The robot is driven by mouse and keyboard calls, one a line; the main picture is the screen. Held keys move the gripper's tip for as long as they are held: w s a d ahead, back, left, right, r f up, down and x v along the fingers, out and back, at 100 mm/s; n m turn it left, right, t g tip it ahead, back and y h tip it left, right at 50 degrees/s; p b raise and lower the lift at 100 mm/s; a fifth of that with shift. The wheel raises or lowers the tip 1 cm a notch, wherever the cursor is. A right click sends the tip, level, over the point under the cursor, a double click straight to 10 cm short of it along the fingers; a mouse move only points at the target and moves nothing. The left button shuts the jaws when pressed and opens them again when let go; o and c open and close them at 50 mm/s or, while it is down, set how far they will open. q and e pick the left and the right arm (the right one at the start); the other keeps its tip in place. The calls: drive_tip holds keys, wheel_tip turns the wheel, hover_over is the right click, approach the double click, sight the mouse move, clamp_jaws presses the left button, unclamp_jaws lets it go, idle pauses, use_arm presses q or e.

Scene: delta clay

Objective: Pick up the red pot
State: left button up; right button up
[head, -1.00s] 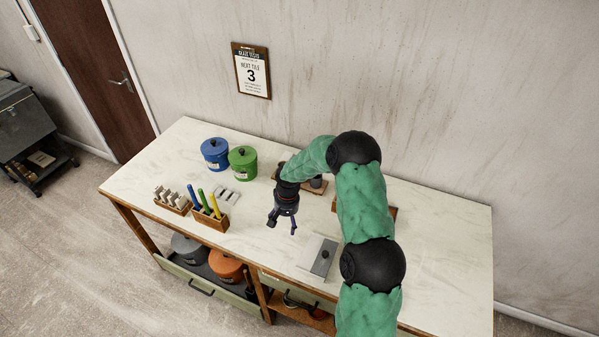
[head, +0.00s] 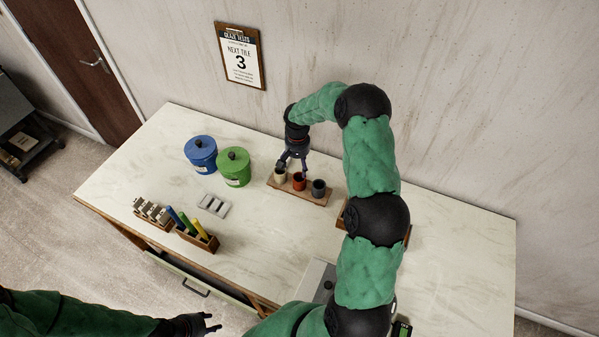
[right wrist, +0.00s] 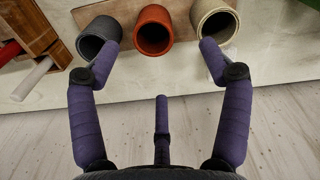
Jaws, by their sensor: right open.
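The red pot (head: 299,182) stands in the middle of a row of three small pots on a wooden board (head: 312,196). It also shows in the right wrist view (right wrist: 153,38), upper middle. The cream pot (head: 280,177) is on one side and the dark grey pot (head: 318,188) on the other. My right gripper (head: 292,170) is open and empty, close by the pots. In the right wrist view its fingers (right wrist: 160,60) spread either side of the red pot, near the grey and cream pots. My left gripper (head: 212,325) is low at the bottom left, far from the pots.
A green canister (head: 233,170) and a blue canister (head: 200,157) stand left of the board. A tool holder (head: 200,238), a small grey tray (head: 213,206) and a sample rack (head: 152,213) are on the left. The table's middle is clear.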

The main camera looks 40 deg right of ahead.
sight(298, 173)
wheel_tip(298, 173, down, 5)
drive_tip(key=shift+s+f, duration=0.1)
drive_tip(key=shift+s+f+p, duration=0.15)
drive_tip(key=shift+f+p, duration=0.05)
drive_tip(key=shift+f, duration=1.05)
drive_tip(key=shift+s+f+p, duration=0.15)
drive_tip(key=shift+f+p, duration=0.05)
drive_tip(key=shift+f, duration=1.05)
drive_tip(key=c, duration=1.4)
